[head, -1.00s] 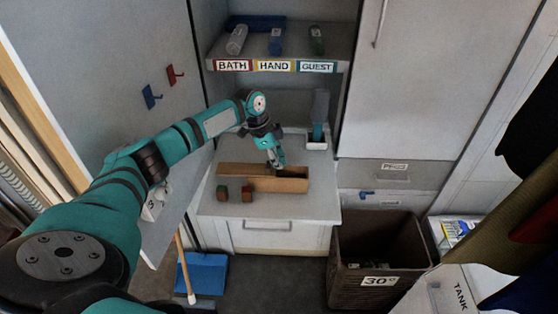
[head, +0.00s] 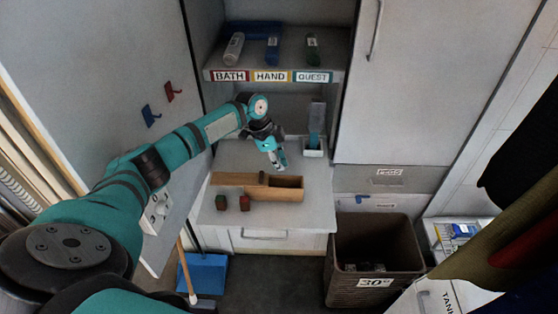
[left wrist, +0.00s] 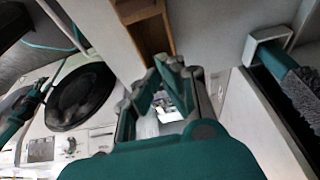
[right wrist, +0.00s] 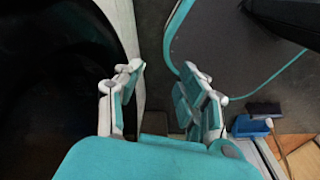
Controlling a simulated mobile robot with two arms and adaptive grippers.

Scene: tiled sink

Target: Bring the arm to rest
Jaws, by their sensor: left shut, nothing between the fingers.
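My left arm (head: 165,155) reaches from the left over the counter in the head view. My left gripper (head: 281,166) is shut and empty, just behind and above the open wooden box (head: 275,194). In the left wrist view the left gripper (left wrist: 163,68) shows its fingers together, with part of the wooden box (left wrist: 147,30) beyond them. My right gripper (right wrist: 163,68) shows only in the right wrist view. Its fingers are apart with nothing between them.
A holder with a brush (head: 313,146) is right of the gripper. A labelled shelf (head: 275,76) with bottles hangs above. A brown basket (head: 375,245) stands on the floor.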

